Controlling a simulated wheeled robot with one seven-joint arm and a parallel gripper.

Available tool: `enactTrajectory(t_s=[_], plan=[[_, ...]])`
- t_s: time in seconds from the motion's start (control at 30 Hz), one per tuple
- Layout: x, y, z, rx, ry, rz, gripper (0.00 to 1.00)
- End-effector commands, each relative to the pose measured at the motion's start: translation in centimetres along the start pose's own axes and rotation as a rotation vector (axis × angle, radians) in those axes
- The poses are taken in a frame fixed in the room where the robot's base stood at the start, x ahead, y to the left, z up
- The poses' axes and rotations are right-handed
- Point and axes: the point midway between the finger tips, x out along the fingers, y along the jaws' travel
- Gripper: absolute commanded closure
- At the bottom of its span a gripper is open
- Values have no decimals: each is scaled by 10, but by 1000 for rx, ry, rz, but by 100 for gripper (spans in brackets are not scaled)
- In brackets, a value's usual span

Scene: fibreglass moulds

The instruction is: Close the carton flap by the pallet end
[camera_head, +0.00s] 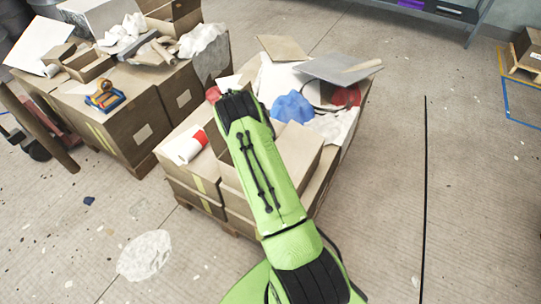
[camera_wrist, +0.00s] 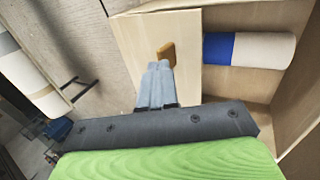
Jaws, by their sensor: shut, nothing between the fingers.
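In the wrist view my gripper (camera_wrist: 157,70) is shut and empty, its grey fingertips together. They lie over a pale cardboard panel (camera_wrist: 140,38), which looks like the carton flap. A small tan block (camera_wrist: 167,53) sits on this panel just beyond the fingertips; I cannot tell if they touch. To the right is the open inside of a carton (camera_wrist: 262,85), with a blue and white roll (camera_wrist: 255,50) in it. In the head view my arm reaches over the nearer pallet's cartons (camera_head: 300,148) and hides the fingers and most of the flap.
On the nearer pallet lie a red and white roll (camera_head: 185,146), blue crumpled material (camera_head: 292,107) and a grey sheet (camera_head: 338,68). A second loaded pallet (camera_head: 140,120) stands to the left. The floor (camera_head: 430,180) at right is largely clear.

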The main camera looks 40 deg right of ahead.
Motion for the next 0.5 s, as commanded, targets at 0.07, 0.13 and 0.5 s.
enactTrajectory(t_s=[0.07, 0.13, 0.5], plan=[[8, -8, 0, -1, 1, -2, 100], [11, -12, 0, -2, 1, -3, 100], [20, -22, 0, -4, 0, -4, 100]])
